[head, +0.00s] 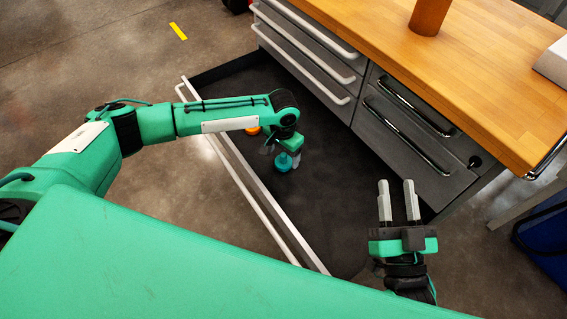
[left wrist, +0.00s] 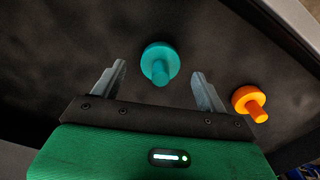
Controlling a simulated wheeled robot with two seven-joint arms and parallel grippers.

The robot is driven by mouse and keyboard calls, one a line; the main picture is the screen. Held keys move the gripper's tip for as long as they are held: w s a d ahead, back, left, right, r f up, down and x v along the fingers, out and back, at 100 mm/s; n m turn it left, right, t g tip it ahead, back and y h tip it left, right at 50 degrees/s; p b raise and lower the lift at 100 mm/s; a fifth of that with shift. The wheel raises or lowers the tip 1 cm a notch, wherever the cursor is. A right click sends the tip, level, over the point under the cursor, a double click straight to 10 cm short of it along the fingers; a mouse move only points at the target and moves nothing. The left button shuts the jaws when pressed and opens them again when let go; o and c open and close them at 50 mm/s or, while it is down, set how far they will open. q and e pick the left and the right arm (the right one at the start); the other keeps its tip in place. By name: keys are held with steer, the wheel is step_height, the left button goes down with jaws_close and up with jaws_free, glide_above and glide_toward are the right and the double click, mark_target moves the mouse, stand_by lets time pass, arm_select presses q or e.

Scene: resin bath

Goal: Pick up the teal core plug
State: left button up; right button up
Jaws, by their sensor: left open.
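The teal core plug (head: 283,164) stands in the open dark drawer (head: 330,220), just below my left gripper (head: 282,152). In the left wrist view the teal core plug (left wrist: 160,62) has a round flange and a narrower stub, and it shows between the spread fingers of my left gripper (left wrist: 159,72). The left gripper is open and empty; whether a finger touches the plug I cannot tell. My right gripper (head: 397,186) is open and empty, over the right end of the drawer.
An orange plug (head: 253,130) is in the same drawer, partly behind my left arm; it also shows in the left wrist view (left wrist: 249,101). The drawer's front wall (head: 262,199) is near. A wooden worktop (head: 480,85) with a brown cylinder (head: 429,14) is at upper right.

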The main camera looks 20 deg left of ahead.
mark_target(283, 155)
arm_select(q)
step_height(283, 155, down, 3)
steer(key=shift+w+f+b, duration=0.1)
steer(key=shift+b, duration=0.4)
arm_select(e)
steer(key=r+t, duration=0.1)
steer(key=r, duration=0.1)
steer(key=d+r+t, duration=0.1)
steer(key=r+t, duration=0.1)
steer(key=r, duration=0.1)
steer(key=shift+s+d+r+t, duration=0.25)
steer(key=shift+d+r+t, duration=0.05)
steer(key=shift+d+r, duration=0.1)
arm_select(q)
steer(key=c, duration=1.1)
